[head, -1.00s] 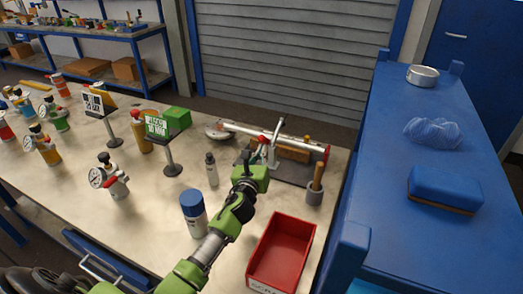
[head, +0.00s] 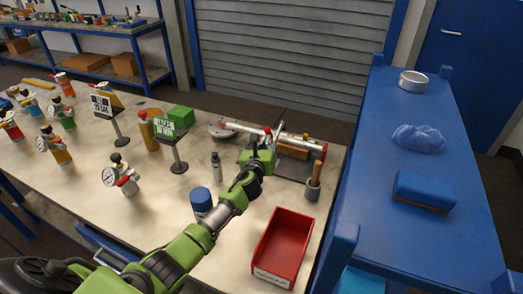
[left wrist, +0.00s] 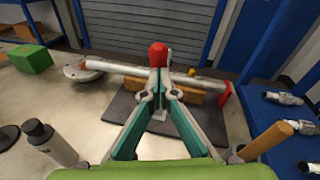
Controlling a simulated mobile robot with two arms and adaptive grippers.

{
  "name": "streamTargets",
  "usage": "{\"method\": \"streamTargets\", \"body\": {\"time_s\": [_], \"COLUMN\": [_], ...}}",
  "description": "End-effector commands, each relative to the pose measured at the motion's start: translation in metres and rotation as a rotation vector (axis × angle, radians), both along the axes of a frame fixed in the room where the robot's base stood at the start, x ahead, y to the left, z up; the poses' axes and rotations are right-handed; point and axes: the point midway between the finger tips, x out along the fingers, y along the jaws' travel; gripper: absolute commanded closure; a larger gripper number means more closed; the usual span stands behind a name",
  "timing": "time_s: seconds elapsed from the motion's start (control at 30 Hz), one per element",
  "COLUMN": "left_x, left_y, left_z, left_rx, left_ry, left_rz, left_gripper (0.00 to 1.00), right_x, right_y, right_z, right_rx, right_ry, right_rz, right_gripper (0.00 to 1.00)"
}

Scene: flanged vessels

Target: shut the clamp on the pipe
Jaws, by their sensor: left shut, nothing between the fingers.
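A pale pipe (head: 298,138) lies across a dark base plate at the bench's far right; it also spans the left wrist view (left wrist: 116,68). The clamp shows mainly as a red tip (head: 267,130) at the pipe's middle, seen again in the left wrist view (left wrist: 158,54). My left gripper (head: 271,142) is at the clamp, with fingers shut and empty. In the left wrist view its fingers (left wrist: 160,94) converge just below the red tip; whether they touch the clamp I cannot tell. The fingers hide most of the clamp. My right gripper is out of view.
A red bin (head: 285,247), a blue-capped bottle (head: 201,199), a small grey bottle (head: 216,167) and a cup with a wooden handle (head: 313,182) stand around my arm. Sign stands and gauge vessels are left. A blue table (head: 400,240) is right.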

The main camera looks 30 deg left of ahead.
Motion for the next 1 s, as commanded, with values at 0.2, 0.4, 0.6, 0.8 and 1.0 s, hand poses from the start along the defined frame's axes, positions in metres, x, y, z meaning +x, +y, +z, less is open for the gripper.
{"method": "streamTargets", "body": {"time_s": [0.2,0.4,0.6,0.8,1.0], "left_x": [0.024,0.037,0.046,0.051,0.052], "left_y": [0.002,0.003,0.003,0.003,0.003], "left_z": [0.020,0.027,0.030,0.031,0.032], "left_rx": [0.005,0.002,0.001,0.002,0.001], "left_ry": [-0.006,-0.006,-0.005,-0.004,-0.004], "left_rz": [0.001,0.001,0.001,0.000,0.000], "left_gripper": [1.00,1.00,1.00,1.00,1.00], "right_x": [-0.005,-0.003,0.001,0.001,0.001], "right_y": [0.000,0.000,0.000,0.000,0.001], "right_z": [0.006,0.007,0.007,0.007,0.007], "right_rx": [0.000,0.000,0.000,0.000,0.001], "right_ry": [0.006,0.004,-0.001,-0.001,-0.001], "right_rz": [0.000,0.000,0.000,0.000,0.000], "right_gripper": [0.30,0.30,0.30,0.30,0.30]}}
